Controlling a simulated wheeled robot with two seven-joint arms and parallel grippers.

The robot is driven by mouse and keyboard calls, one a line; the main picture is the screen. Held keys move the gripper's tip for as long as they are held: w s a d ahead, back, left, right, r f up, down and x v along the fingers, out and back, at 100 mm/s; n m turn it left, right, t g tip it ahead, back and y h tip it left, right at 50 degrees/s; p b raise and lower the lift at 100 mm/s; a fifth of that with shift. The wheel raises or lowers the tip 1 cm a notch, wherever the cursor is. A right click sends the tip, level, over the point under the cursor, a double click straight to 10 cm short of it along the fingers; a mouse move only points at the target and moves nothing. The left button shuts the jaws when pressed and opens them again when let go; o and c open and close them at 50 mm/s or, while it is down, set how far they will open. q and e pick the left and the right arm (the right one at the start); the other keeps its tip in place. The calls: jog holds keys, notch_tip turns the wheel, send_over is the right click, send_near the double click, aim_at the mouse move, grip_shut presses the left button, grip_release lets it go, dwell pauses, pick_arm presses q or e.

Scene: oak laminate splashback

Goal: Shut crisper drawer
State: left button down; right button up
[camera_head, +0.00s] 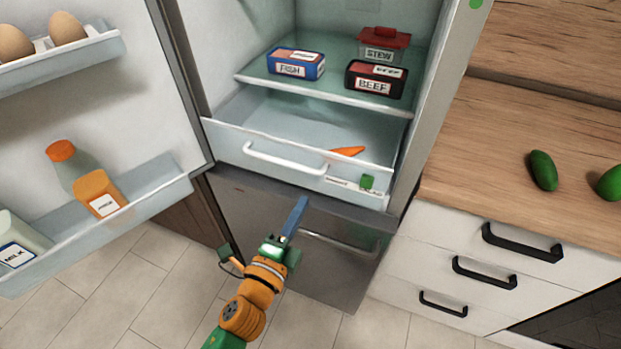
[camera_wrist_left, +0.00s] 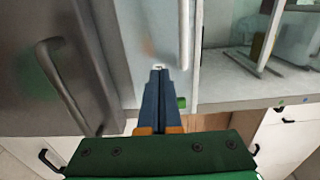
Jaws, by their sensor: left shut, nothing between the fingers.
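The crisper drawer (camera_head: 225,140) is the clear, pale drawer low in the open fridge, with a white bar handle (camera_head: 284,160) on its front. It stands pulled out, and its inside shows from above with an orange carrot (camera_head: 347,151) in it. My left gripper (camera_head: 304,200) is shut and empty, its blue fingers pointing up just below and in front of the drawer front. In the left wrist view the closed fingertips (camera_wrist_left: 158,68) lie over the pale drawer front (camera_wrist_left: 140,30), with the handle (camera_wrist_left: 184,35) beside them. I cannot tell whether they touch. My right gripper is out of view.
The fridge door (camera_head: 120,70) stands open at left, with eggs, bottles and milk in its racks. A shelf (camera_head: 330,97) above the drawer holds fish, beef and stew boxes. A closed grey lower compartment (camera_head: 270,235) is below. A counter (camera_head: 480,150) with green vegetables stands right.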

aim_at(313, 185)
pick_arm(q)
jog(key=x, duration=0.7)
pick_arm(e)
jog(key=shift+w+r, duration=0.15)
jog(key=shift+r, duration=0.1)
